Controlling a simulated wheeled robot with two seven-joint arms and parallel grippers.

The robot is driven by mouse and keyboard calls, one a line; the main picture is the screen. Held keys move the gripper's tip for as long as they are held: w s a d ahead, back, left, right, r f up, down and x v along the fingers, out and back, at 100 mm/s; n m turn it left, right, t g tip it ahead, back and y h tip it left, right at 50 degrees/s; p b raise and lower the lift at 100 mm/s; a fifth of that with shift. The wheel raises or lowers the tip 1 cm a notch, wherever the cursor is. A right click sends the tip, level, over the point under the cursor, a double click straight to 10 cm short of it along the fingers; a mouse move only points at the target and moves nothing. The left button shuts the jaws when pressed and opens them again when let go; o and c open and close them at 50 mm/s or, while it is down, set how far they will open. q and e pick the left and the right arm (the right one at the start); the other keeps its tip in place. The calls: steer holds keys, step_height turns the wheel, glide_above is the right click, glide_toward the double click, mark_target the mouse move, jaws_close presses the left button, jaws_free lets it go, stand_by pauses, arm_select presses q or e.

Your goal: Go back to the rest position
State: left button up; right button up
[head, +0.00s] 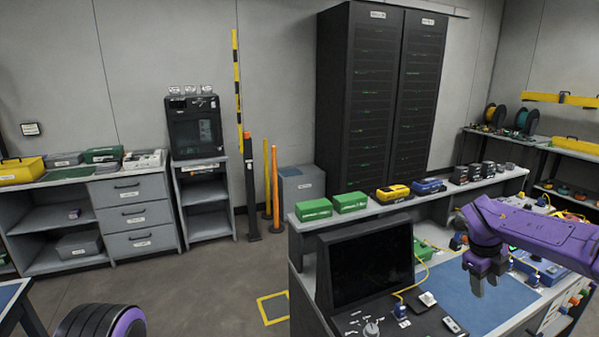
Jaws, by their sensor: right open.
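My right gripper (486,286) hangs from my purple right arm at the right of the head view, above the blue mat (470,304) on the workbench. Its fingers point down, are apart, and hold nothing that I can see. My left gripper is not in view.
The workbench carries a dark monitor (370,268), small devices and yellow cables. Its raised shelf holds green boxes (350,202), a yellow device (393,193) and a blue device (428,186). A black server rack (370,100) stands behind. The floor (200,275) at left centre is clear.

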steer(key=s+a+f+n+t+h+b, duration=0.1)
steer(key=s+a+f+n+t+b, duration=0.25)
steer(key=f, duration=0.55)
steer(key=s+a+f+n+t+h, duration=0.1)
steer(key=s+a+f+n+h, duration=0.15)
steer(key=s+f+n, duration=0.4)
steer(key=s+a+f+n+t+b, duration=0.2)
steer(key=a+f+n, duration=0.3)
steer(key=f, duration=0.7)
steer(key=s+a+f+n+g+y+b, duration=0.1)
steer(key=s+f+n, duration=0.2)
steer(key=s, duration=0.6)
steer(key=s+a+f+n+g+y+b, duration=0.1)
steer(key=s+f+n+b, duration=0.1)
steer(key=s+f, duration=0.4)
steer(key=s+a+f+n+g+y+b, duration=0.1)
steer(key=s+f+n, duration=0.3)
steer(key=s, duration=0.8)
steer(key=shift+s+a+f+n+y, duration=0.2)
steer(key=shift+f+n+y, duration=0.15)
steer(key=shift+n, duration=0.25)
steer(key=shift+r+g, duration=0.1)
steer(key=shift+g, duration=0.15)
